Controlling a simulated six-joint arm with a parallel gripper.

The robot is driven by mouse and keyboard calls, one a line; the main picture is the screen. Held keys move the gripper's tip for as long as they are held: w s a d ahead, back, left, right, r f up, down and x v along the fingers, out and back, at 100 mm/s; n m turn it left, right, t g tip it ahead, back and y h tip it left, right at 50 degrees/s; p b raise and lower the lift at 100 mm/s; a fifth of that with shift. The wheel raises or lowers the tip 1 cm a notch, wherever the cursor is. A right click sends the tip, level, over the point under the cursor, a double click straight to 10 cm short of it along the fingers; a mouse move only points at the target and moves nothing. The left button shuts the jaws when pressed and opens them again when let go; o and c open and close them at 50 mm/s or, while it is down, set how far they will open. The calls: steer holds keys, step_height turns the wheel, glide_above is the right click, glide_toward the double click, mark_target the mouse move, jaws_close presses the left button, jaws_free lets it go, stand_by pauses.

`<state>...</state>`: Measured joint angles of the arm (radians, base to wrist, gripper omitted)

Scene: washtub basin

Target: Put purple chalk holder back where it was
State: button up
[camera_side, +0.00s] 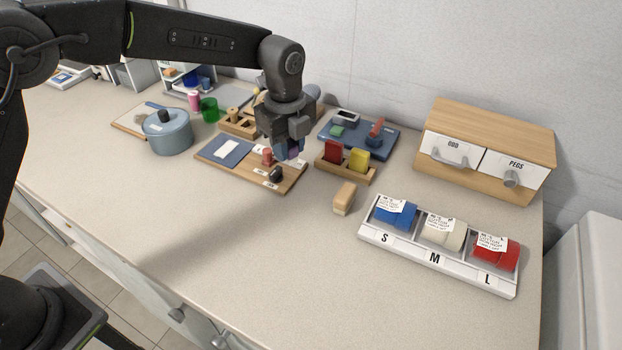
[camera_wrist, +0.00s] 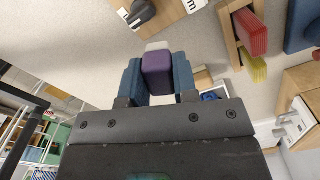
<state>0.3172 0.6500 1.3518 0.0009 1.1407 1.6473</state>
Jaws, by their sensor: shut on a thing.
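The purple chalk holder (camera_wrist: 157,70) is between the two blue-padded fingers of my gripper (camera_wrist: 158,80) in the wrist view. A pale tip shows at its far end. In the side view, my gripper (camera_side: 290,150) is shut on it, and only a small purple part (camera_side: 293,154) shows. The gripper hangs over or just behind the right end of a wooden board (camera_side: 222,164). This board carries white labels, a red piece (camera_side: 267,156) and a black knob-like piece (camera_side: 275,174). I cannot tell the exact height of the holder above the surface.
A wooden rack (camera_side: 328,167) with red and yellow blocks stands right of the gripper, with a tan block (camera_side: 344,197) in front. A blue tray (camera_side: 383,149) is behind. A blue-grey pot (camera_side: 167,133) stands left. The front counter is clear.

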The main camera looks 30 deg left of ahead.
glide_above(312, 192)
step_height(312, 192, down, 3)
steer(key=shift+a, duration=0.1)
steer(key=shift+f, duration=2)
steer(key=shift+f, duration=0.15)
steer(key=o, duration=0.8)
steer(key=shift+o, duration=0.2)
